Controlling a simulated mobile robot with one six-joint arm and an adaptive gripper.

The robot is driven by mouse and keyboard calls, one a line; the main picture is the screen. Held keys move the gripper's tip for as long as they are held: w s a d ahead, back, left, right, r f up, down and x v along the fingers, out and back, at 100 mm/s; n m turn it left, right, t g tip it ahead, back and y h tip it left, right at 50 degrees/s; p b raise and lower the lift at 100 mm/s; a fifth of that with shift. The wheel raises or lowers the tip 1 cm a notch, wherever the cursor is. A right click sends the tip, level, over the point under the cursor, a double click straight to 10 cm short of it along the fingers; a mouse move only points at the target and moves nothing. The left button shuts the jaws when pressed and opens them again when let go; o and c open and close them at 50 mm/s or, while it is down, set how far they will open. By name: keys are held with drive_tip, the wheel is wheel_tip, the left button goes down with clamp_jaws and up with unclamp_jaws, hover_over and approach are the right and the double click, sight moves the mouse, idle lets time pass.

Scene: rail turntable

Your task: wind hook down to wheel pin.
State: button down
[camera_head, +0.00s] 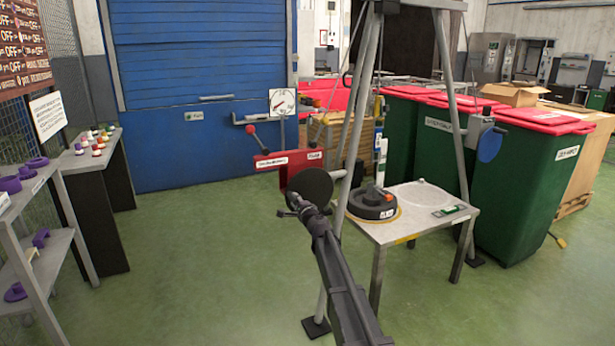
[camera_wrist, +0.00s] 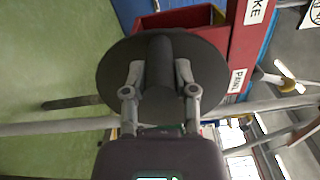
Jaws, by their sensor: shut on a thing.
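My gripper (camera_head: 303,206) is shut on a dark cylindrical handle (camera_wrist: 160,62), with one finger on each side of it in the wrist view. Behind the handle is a round black disc (camera_head: 312,186), and the disc (camera_wrist: 112,72) also fills the middle of the wrist view. A dark wheel (camera_head: 366,210) lies flat on the metal table (camera_head: 410,227).
Grey tripod legs (camera_head: 447,90) straddle the table. A red labelled box (camera_head: 285,161) with a red-knobbed lever is behind the disc. A blue-faced unit (camera_head: 489,145) hangs on the right leg. Shelves (camera_head: 40,245) stand left; green bins (camera_head: 515,190) stand right. Green floor is clear at left.

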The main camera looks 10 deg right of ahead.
drive_tip(key=shift+a+f+n, duration=0.2)
drive_tip(key=shift+f+n, duration=0.1)
drive_tip(key=shift+n, duration=0.1)
drive_tip(key=shift+f+n+b, duration=0.8)
drive_tip(key=shift+n+b, duration=0.2)
drive_tip(key=shift+n, duration=0.1)
drive_tip(key=shift+d+f, duration=0.1)
drive_tip(key=shift+f, duration=0.05)
drive_tip(key=shift+d+f+n+b, duration=0.2)
drive_tip(key=shift+f+n+b, duration=0.65)
drive_tip(key=shift+n, duration=0.35)
drive_tip(key=shift+w+d+f+n+b, duration=0.1)
drive_tip(key=shift+d+f+n+b, duration=0.1)
drive_tip(key=shift+f+n+b, duration=0.35)
drive_tip(key=shift+w+d+f+n+b, duration=0.1)
drive_tip(key=shift+d+f+n+b, duration=0.2)
drive_tip(key=shift+n, duration=0.35)
